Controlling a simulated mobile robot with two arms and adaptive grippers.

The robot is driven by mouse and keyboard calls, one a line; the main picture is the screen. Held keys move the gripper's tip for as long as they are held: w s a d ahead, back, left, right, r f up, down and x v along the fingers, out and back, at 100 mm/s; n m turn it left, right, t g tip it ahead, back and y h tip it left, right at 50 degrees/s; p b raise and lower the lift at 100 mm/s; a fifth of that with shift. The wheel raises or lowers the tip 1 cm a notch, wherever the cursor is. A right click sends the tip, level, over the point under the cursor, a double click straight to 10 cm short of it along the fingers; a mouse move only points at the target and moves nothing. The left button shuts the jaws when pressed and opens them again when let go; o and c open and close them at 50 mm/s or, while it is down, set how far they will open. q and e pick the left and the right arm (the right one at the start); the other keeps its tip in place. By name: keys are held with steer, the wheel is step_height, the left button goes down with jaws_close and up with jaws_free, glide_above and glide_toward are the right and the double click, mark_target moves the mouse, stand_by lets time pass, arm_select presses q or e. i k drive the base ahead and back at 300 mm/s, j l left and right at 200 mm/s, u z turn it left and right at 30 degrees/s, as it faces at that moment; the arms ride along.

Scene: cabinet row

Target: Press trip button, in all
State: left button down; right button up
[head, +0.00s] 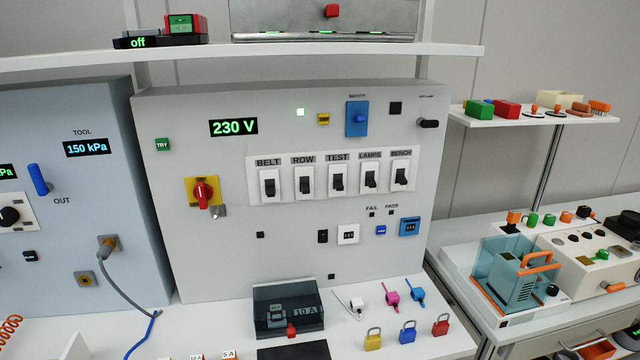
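The grey electrical panel (210,270) stands in the middle of the head view, with a lit 230 V display (233,127). No button has a legible trip label. A blue safety device (357,118) is right of that. A green TRY button (162,144) is at the upper left. Below is a row of breakers labelled BELT (269,185), ROW (304,184), TEST (337,182), LAMPS (371,178) and BENCH (401,176). Neither gripper is in view.
A red rotary switch (202,194) sticks out at the panel's left. A dark transparent box (287,309), a yellow padlock (373,338), a blue padlock (407,332) and a red padlock (440,324) stand on the bench below. A shelf (300,49) overhangs the panel top. The panel front is unobstructed.

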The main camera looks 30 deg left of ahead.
mark_target(323, 119)
steer(key=u, duration=1.1)
